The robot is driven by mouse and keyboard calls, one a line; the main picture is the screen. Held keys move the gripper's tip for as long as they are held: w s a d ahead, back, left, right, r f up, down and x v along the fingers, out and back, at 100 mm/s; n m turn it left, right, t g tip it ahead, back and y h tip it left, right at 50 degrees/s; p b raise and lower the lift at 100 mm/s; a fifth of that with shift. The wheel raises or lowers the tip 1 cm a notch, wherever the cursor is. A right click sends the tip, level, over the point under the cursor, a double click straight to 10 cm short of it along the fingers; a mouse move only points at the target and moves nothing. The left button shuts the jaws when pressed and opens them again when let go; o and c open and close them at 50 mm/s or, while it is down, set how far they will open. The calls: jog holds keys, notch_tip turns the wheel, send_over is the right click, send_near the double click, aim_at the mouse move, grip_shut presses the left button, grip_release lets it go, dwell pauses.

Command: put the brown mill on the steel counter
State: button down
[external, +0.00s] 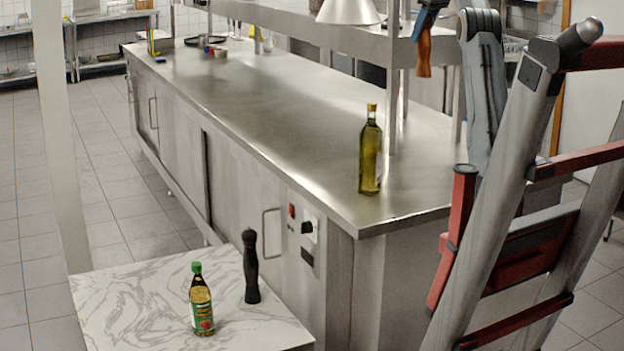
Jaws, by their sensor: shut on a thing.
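The brown mill (424,57) hangs upright in my gripper (427,20), in front of the raised shelf near the right end of the steel counter (265,105). My gripper is shut on its upper part, which is partly hidden. The mill appears clear of the counter top, but its exact height and depth are hard to tell from this one view. The counter is long, and its middle is bare.
A tall oil bottle (371,152) stands near the counter's front right corner. A dark mill (251,266) and a green-capped bottle (201,300) stand on a marble-topped table (130,300). A raised shelf (330,38) and lamp (348,11) overhang the counter's back. A red-grey frame (530,240) fills the right.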

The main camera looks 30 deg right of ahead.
notch_tip(320, 180, down, 35)
jog(key=p, duration=0.3)
jog(key=shift+a+r, duration=0.15)
jog(key=shift+f, duration=0.2)
jog(key=c, duration=1.3)
grip_release()
jog(key=shift+c, duration=0.2)
jog(key=shift+o, duration=1.1)
jog(key=b+v, duration=0.3)
jog(key=v, duration=0.9)
jog(key=shift+r+b, duration=0.2)
jog(key=shift+b, duration=0.15)
